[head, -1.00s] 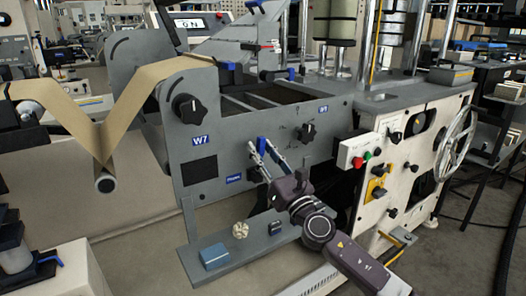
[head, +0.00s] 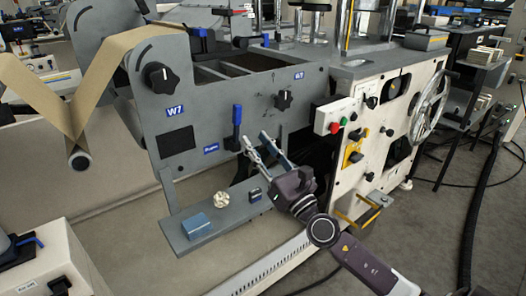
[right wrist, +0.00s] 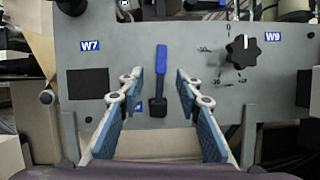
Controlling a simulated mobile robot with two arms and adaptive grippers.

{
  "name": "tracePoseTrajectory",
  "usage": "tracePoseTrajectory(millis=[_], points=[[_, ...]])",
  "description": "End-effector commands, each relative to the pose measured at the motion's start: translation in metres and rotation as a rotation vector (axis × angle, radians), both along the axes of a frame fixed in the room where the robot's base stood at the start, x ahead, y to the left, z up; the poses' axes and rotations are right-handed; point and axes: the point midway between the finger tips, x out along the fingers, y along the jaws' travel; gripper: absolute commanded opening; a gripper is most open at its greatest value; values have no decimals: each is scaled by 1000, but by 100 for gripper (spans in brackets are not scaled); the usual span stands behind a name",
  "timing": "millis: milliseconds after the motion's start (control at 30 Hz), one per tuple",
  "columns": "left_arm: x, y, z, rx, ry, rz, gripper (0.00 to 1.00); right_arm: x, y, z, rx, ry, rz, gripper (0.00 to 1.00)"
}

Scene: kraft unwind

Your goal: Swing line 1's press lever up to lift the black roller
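In the right wrist view the blue handle (right wrist: 161,62) points up, above a dark lower end. My right gripper (head: 252,139) is open, just below and right of the lever in the head view. In the right wrist view its two blue-padded fingers (right wrist: 156,82) are spread to either side of the lever, with gaps on both sides. I cannot make out the black roller with certainty. My left gripper is not in view.
A black knob (head: 284,100) sits right of the lever. A grey shelf (head: 230,209) below holds a blue box (head: 197,226) and a pale round piece (head: 221,199). A white control cabinet (head: 375,145) with a handwheel (head: 429,102) stands to the right. Brown web (head: 105,65) runs at left.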

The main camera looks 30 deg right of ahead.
Motion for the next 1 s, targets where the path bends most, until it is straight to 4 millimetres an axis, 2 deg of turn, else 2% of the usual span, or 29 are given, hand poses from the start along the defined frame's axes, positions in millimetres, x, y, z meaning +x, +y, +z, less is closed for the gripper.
tracePoseTrajectory(millis=[100, 300, 833, 933, 1000], points=[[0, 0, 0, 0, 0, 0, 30, -13, -1, -6, -2, 1, -1, 32], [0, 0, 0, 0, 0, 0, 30, -22, -1, -9, -1, 0, 1, 32], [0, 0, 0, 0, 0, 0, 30, -22, -1, -9, 1, -1, 1, 32], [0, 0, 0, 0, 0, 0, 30, -25, -3, -10, 62, -3, 1, 32], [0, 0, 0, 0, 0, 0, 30, -32, -8, -13, 189, -9, -3, 32]])
